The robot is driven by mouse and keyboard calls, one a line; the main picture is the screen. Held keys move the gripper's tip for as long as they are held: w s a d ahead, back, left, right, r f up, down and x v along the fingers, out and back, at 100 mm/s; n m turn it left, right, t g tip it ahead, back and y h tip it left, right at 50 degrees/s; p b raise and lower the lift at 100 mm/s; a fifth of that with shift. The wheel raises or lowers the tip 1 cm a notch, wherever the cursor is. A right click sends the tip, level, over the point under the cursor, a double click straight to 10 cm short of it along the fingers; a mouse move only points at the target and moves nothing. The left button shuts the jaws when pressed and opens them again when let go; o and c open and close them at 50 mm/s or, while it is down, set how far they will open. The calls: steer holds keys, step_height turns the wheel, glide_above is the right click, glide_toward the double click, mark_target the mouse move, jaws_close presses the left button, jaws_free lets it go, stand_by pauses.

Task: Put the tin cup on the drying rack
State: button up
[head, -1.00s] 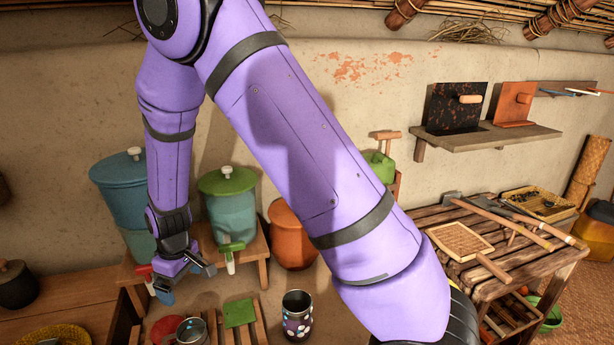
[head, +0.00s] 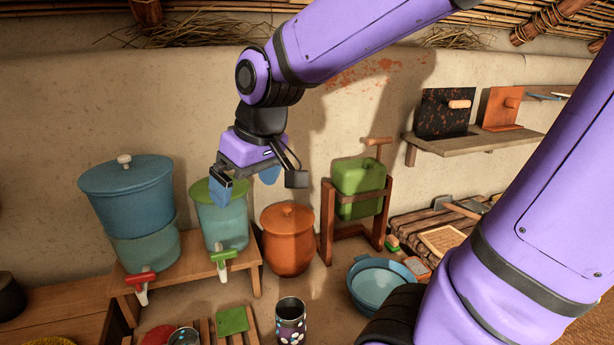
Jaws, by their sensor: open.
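A dark metal cup with coloured dots (head: 291,325) stands upright at the bottom edge. A second metal-rimmed vessel (head: 184,337) is mostly cut off to its left, so I cannot be sure which is the tin cup. Wooden slats (head: 258,327), perhaps the drying rack, lie just left of the dotted cup, partly out of view, with a green square (head: 231,320) on them. My gripper (head: 259,184) is open and empty, pointing down, high above both cups and in front of the wall.
A blue dispenser (head: 128,205) and a green-lidded dispenser (head: 222,222) stand on a low wooden bench (head: 190,268). An orange pot (head: 288,240), a framed green can (head: 359,188) and a blue basin (head: 381,283) stand to the right. A wall shelf (head: 478,145) is at upper right.

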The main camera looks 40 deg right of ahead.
steer(key=s+d+r+m+t+h, duration=0.1)
steer(key=s+d+r+m, duration=0.1)
steer(key=s, duration=0.9)
steer(key=shift+d+r, duration=0.7)
steer(key=shift+d, duration=0.1)
